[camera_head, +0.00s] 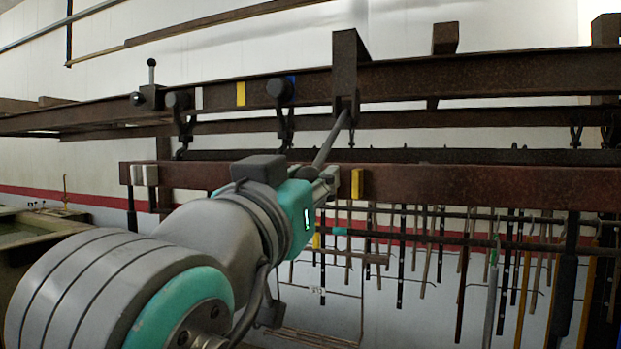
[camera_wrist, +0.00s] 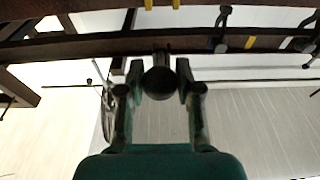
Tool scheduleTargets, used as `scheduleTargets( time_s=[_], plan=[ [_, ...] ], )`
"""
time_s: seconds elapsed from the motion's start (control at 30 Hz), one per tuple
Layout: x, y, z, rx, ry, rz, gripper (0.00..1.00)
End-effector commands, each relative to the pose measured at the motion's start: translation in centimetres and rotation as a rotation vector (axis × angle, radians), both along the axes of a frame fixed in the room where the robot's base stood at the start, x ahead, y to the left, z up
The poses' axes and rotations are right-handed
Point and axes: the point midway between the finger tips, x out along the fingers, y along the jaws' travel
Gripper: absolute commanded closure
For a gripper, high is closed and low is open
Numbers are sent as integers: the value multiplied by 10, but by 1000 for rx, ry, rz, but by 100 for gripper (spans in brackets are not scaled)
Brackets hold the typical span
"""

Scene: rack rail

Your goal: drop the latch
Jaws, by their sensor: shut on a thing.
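In the head view my gripper (camera_head: 328,180) is at the near side of the rack, in front of the lower rusty rail. It is shut on the near end of a dark rod (camera_head: 331,138). The rod slopes up and away to a rusty hanger bracket (camera_head: 346,72) on the upper rail (camera_head: 440,78). In the wrist view the round dark end of the rod (camera_wrist: 159,83) sits between the two fingers of my gripper (camera_wrist: 160,86). A dark block with a ball-topped upright lever (camera_head: 151,82) stands on the upper rail at left. I cannot tell which part is the latch.
The lower rail (camera_head: 460,187) runs close behind my gripper and carries a yellow mark (camera_head: 357,183). Dark hooks (camera_head: 285,110) hang from the upper rail at left. Several thin rods hang below at right. A green-rimmed container (camera_head: 30,235) is at far left.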

Motion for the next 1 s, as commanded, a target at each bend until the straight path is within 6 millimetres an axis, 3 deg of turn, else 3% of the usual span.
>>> scheduleTargets(
  time_s=[0.4, 1.0],
  plan=[
    [20, -7, -29, -2, 4, -2, 85],
    [44, -16, -54, -2, 5, -2, 86]
  ],
)
